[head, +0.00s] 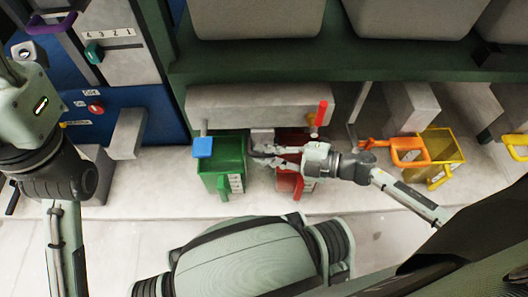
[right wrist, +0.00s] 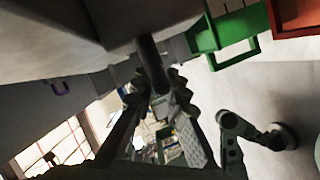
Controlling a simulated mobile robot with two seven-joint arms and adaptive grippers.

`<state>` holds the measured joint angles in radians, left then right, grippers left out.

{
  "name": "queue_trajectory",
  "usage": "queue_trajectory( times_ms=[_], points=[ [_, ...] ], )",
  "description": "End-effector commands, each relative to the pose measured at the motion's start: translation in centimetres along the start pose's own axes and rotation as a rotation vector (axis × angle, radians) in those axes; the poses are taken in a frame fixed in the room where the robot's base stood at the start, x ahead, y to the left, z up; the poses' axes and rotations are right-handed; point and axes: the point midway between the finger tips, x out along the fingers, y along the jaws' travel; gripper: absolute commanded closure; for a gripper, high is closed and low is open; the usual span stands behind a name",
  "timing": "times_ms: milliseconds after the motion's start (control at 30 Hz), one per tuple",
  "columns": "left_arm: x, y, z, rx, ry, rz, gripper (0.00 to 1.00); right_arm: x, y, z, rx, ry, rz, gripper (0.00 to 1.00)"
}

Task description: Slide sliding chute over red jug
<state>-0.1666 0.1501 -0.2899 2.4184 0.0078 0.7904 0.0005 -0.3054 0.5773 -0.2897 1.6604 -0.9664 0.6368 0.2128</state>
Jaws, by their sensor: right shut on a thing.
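The red jug (head: 287,137) stands on the pale floor below the long grey housing, largely covered by my right arm. It also shows at the top right of the right wrist view (right wrist: 297,14). My right gripper (head: 257,152) is near the gap between the green and red jugs. Its fingers (right wrist: 155,88) are shut on a dark bar (right wrist: 150,60) under a grey block. This bar seems to be the sliding chute's handle; a small grey block, likely the chute (head: 262,136), shows beside the fingertips. My left gripper is out of view.
The green jug (head: 222,160) stands just left of my right gripper, with a blue handle (head: 203,147) above it. The yellow jug (head: 446,147) and an orange handle (head: 408,150) are farther right.

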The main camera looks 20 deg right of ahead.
Motion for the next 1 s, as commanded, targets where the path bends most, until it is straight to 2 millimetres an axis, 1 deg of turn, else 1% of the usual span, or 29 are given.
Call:
queue_trajectory(
  times_ms=[200,300,433,667,700,867,1000],
  points=[
    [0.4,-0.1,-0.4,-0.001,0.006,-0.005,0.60,-4.4,-0.1,1.8,0.007,-0.004,-0.005,1.00],
    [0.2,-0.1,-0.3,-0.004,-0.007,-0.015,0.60,-5.9,-0.1,2.4,0.007,-0.003,-0.004,1.00],
    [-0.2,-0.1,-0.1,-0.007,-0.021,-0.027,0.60,-6.7,-0.1,2.7,0.005,-0.001,-0.001,1.00],
    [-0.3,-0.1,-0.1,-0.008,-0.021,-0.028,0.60,-6.7,-0.1,2.8,0.005,-0.001,0.000,1.00],
    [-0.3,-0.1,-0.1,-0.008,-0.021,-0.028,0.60,-6.6,-0.1,2.8,0.005,-0.001,0.000,0.86],
    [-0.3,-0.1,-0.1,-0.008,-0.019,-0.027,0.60,-6.6,-0.1,2.7,0.004,-0.001,0.000,0.66],
    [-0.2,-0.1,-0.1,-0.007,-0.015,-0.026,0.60,-6.6,0.0,2.7,0.003,-0.001,0.000,0.66]
  ],
)
